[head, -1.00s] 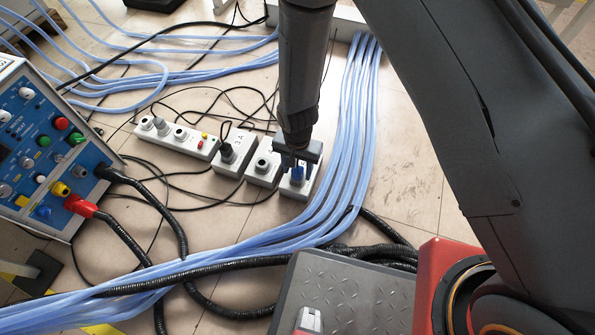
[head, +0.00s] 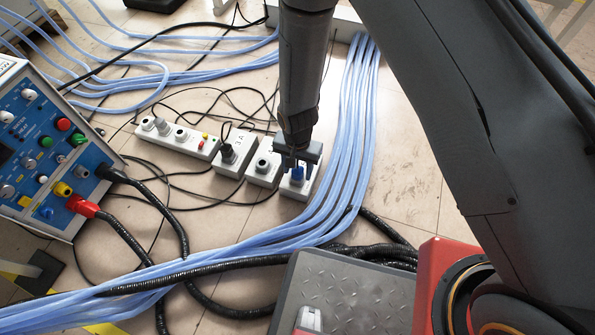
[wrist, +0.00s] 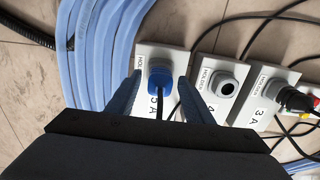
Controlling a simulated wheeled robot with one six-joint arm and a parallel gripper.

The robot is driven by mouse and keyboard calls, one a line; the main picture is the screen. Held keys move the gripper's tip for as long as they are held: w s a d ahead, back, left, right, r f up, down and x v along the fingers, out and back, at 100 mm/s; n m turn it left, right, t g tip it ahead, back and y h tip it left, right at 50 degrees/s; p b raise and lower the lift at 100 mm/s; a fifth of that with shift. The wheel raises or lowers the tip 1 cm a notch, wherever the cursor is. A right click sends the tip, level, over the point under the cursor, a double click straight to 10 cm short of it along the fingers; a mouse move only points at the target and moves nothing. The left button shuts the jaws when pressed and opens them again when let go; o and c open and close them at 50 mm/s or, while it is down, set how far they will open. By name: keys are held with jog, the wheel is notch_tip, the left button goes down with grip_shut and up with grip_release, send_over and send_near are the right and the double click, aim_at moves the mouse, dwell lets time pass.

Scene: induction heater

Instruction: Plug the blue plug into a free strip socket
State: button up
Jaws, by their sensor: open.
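The blue plug (head: 297,174) stands in the rightmost grey-white holder block, marked 5A in the wrist view. Its blue top (wrist: 160,78) and a black cord show in the wrist view. My gripper (head: 296,168) points down over this block. Its two fingers are open, one on each side of the plug, with a visible gap on at least one side in the wrist view. The white socket strip (head: 200,145) lies to the left on the floor, with several round grey sockets or plugs and a red and yellow part at its right end.
Holder blocks 4 (head: 263,168) and 3A (head: 234,154) stand between the plug and the strip. Blue hoses (head: 345,150) run close by on the right. Black cables lie around the strip. The blue control box (head: 45,150) stands at left.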

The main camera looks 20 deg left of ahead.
aim_at(298, 167)
jog(key=shift+p, duration=0.35)
jog(key=shift+c, duration=0.2)
grip_shut()
jog(key=shift+r, duration=0.1)
jog(key=shift+r+p, duration=2.5)
jog(key=shift+r, duration=0.45)
